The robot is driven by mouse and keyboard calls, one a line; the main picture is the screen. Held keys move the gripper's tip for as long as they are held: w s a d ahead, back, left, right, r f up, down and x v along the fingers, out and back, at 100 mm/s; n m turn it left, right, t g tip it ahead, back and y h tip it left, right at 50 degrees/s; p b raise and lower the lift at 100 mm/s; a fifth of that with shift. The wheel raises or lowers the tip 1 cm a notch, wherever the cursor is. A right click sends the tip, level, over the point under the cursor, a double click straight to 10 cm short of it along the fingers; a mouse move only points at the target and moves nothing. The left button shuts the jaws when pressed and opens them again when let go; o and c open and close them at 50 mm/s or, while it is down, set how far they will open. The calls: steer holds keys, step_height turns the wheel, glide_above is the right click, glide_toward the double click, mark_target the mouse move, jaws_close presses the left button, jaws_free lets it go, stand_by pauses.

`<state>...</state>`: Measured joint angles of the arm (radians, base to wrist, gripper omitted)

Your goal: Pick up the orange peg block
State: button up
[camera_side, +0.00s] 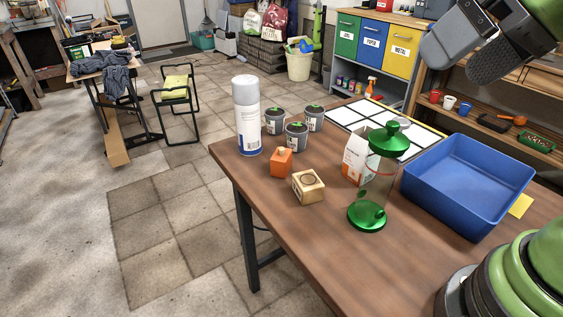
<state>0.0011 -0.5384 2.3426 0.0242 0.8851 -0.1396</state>
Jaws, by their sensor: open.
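The orange peg block (281,163) stands upright on the wooden table, near its left edge, with a small peg on top. It is fully in view. A beige wooden block (308,187) with a round recess on top sits just to its right and nearer the camera. My gripper (457,60) is at the upper right of the picture, open and empty. It is well above the table and far from the orange block.
A white spray can (246,115) and several small plant pots (297,136) stand close behind the orange block. Right of it are a white-and-orange carton (354,156), a green-topped clear jar (379,180), a white-paneled board (350,117) and a blue bin (466,182). The table's front left is clear.

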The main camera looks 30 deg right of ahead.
steer(key=w+n, duration=0.3)
steer(key=w, duration=0.8)
steer(key=n+g, duration=0.3)
steer(key=n, duration=0.3)
glide_above(285, 149)
steer(key=s+d, duration=0.1)
steer(key=s, duration=0.4)
step_height(285, 149, down, 16)
steer(key=shift+n+y, duration=0.3)
steer(key=shift+n, duration=0.3)
steer(key=x, duration=0.6)
steer(key=d+x, duration=0.1)
steer(key=x, duration=0.2)
steer(key=shift+w+f, duration=0.25)
steer(key=shift+w, duration=0.1)
steer(key=x, duration=0.2)
steer(key=d+x, duration=0.1)
steer(key=x, duration=0.1)
steer(key=shift+w+f, duration=0.15)
steer(key=shift+w+a+f, duration=0.25)
steer(key=shift+f, duration=0.4)
steer(key=c, duration=1)
